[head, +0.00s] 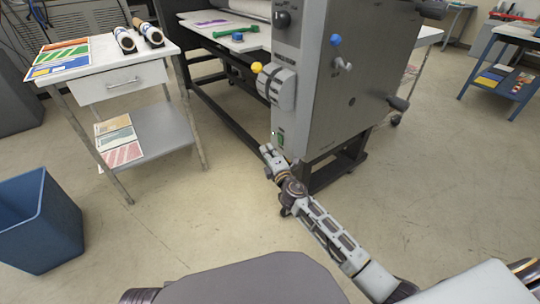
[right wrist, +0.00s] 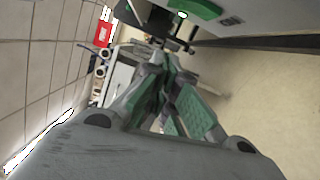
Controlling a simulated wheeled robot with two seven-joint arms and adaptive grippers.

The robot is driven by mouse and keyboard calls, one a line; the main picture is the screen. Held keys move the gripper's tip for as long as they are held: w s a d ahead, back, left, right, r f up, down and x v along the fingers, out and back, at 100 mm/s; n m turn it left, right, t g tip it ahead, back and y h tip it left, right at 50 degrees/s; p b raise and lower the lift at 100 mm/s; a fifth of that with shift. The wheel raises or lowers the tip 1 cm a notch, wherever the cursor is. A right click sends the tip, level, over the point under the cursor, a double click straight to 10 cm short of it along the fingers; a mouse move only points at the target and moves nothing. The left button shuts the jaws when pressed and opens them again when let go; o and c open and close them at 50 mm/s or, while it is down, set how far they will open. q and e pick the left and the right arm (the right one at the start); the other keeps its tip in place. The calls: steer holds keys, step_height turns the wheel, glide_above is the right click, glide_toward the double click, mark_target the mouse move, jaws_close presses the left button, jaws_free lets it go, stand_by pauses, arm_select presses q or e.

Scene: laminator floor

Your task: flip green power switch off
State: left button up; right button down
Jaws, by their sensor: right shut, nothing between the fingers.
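The green power switch (head: 280,138) sits low on the front edge of the grey laminator cabinet (head: 345,95). In the right wrist view the green switch (right wrist: 200,8) shows at the top edge, partly cut off, with a small bright spot on it. My right gripper (head: 266,150) is shut and empty, just below and left of the switch. In the right wrist view its fingers (right wrist: 162,62) meet a little below the green part; whether they touch it I cannot tell. Which way the switch is set is too small to tell. My left gripper is out of view.
A white side table (head: 115,65) with a drawer and sample sheets stands at the left. A blue bin (head: 38,220) is at the lower left. Yellow and blue knobs stick out from the cabinet above the switch. The floor between table and laminator is clear.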

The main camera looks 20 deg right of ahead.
mark_target(280, 139)
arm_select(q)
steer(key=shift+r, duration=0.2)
arm_select(e)
steer(key=shift+w+d+r, duration=0.15)
steer(key=shift+w+d, duration=0.5)
steer(key=shift+d, duration=0.3)
steer(key=shift+w+d+r, duration=0.1)
steer(key=shift+w+d, duration=0.55)
steer(key=shift+d, duration=0.25)
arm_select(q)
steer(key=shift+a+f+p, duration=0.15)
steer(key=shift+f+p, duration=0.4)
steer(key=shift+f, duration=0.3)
arm_select(e)
steer(key=shift+w+d+r+m, duration=0.15)
steer(key=shift+d+m, duration=0.15)
steer(key=shift+m, duration=0.2)
steer(key=shift+a, duration=0.1)
